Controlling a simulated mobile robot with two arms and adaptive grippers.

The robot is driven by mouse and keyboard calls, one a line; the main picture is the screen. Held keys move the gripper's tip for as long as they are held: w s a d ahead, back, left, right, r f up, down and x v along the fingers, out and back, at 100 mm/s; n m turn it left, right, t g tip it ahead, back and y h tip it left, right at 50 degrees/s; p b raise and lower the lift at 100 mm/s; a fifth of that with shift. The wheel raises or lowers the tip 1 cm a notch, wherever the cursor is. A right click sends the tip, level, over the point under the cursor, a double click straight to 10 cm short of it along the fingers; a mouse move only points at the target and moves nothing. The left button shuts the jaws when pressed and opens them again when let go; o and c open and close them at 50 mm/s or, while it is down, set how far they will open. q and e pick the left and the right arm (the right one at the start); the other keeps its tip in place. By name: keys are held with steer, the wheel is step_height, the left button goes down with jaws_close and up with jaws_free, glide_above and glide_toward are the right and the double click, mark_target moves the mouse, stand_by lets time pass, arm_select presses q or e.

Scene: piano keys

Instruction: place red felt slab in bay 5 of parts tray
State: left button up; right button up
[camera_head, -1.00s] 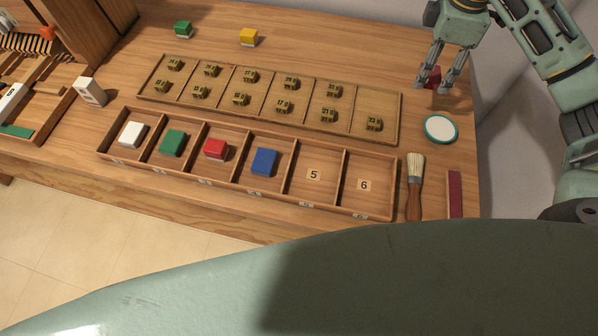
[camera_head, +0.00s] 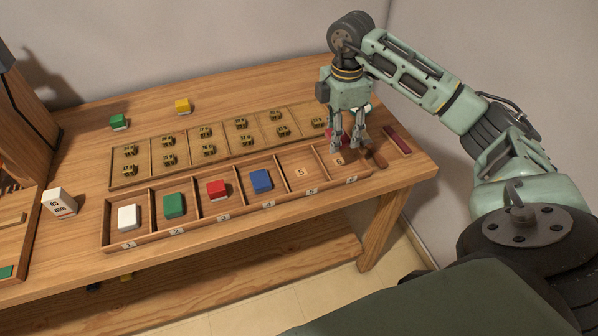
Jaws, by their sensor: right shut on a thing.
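My right gripper (camera_head: 346,150) is shut on a red felt slab (camera_head: 363,132), which is partly hidden by the fingers. In this view the fingers overlap the far right end of the parts tray (camera_head: 220,215), near bay 6; their height above it is hard to judge. Bay 5 (camera_head: 300,183) is empty, with its number showing on the floor. Bays 1 to 4 hold a white slab (camera_head: 127,217), a green slab (camera_head: 173,205), a red slab (camera_head: 217,190) and a blue slab (camera_head: 261,181). My left gripper is not in view.
Behind the tray lies a shallow wooden tray (camera_head: 116,184) of small brass pieces. A brush (camera_head: 375,154), a dark red bar (camera_head: 397,139) and a partly hidden round dish are at the right. A green block (camera_head: 118,121), yellow block (camera_head: 183,105) and white box (camera_head: 59,203) stand apart.

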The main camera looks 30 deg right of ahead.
steer(key=w+a+f+p, duration=0.1)
steer(key=w+a+f, duration=0.1)
steer(key=a+f, duration=0.15)
glide_above(301, 173)
steer(key=shift+d+f+p, duration=0.3)
steer(key=shift+f+p, duration=0.1)
steer(key=shift+f, duration=0.35)
steer(key=shift+a+f, duration=0.2)
steer(key=shift+a, duration=0.05)
steer(key=shift+f, duration=0.35)
step_height(301, 173, down, 3)
steer(key=shift+f+p, duration=0.1)
steer(key=shift+p, duration=0.4)
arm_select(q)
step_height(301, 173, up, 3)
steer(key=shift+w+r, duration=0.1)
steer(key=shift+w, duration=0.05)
arm_select(e)
steer(key=shift+f, duration=0.1)
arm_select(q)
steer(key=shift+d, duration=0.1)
arm_select(e)
steer(key=shift+f, duration=0.1)
